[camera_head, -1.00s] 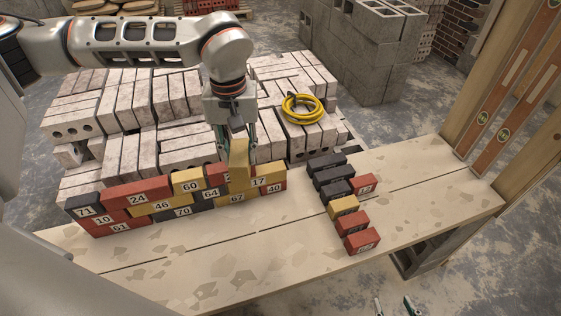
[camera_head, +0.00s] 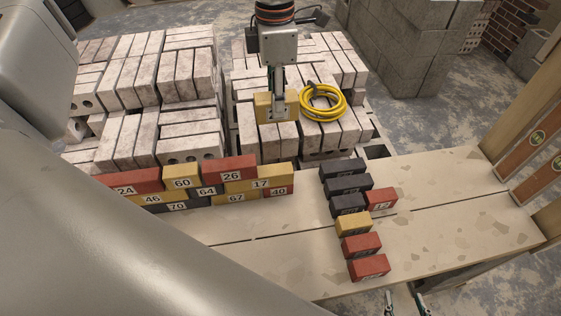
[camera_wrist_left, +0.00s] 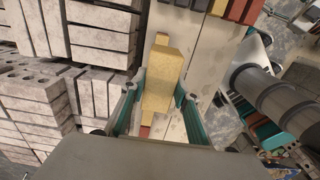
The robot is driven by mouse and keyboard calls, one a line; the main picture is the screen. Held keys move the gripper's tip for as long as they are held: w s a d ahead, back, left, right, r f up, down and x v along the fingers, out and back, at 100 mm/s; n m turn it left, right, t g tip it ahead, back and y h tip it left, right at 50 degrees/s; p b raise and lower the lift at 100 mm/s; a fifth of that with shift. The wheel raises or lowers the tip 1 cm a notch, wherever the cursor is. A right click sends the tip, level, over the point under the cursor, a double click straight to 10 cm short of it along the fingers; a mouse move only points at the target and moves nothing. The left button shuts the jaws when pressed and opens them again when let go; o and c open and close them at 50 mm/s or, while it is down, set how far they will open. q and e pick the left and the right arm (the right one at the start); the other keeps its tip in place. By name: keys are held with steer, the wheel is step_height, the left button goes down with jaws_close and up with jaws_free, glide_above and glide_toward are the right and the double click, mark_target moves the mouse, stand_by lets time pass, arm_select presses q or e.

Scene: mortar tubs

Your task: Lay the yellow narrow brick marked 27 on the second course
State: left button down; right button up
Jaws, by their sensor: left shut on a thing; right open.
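My left gripper (camera_head: 277,112) is shut on a yellow brick (camera_head: 262,107), raised behind the wall; no number shows on it. In the left wrist view the brick (camera_wrist_left: 163,72) sits between the fingers. The wall (camera_head: 207,191) stands on the plank table. Its second course shows yellow 46 (camera_head: 152,198), dark 64 (camera_head: 207,190) and yellow 17 (camera_head: 260,183). Above are red 24 (camera_head: 125,190), yellow 60 (camera_head: 182,183) and red 26 (camera_head: 232,175). My arm hides the wall's left end. My right gripper (camera_head: 404,306) is open and empty at the bottom edge.
A yellow hose coil (camera_head: 324,103) lies on stacked pale blocks (camera_head: 190,130). The plank table (camera_head: 440,190) is clear at right.

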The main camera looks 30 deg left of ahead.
arm_select(q)
step_height(320, 180, down, 20)
steer(key=shift+r+b, duration=0.2)
steer(key=shift+b, duration=0.45)
steer(key=shift+s+f, duration=0.1)
steer(key=c, duration=1.5)
jaws_free()
steer(key=shift+f, duration=0.1)
step_height(320, 180, up, 12)
steer(key=shift+r+p, duration=0.2)
steer(key=shift+p, duration=0.2)
steer(key=shift+s+f, duration=0.1)
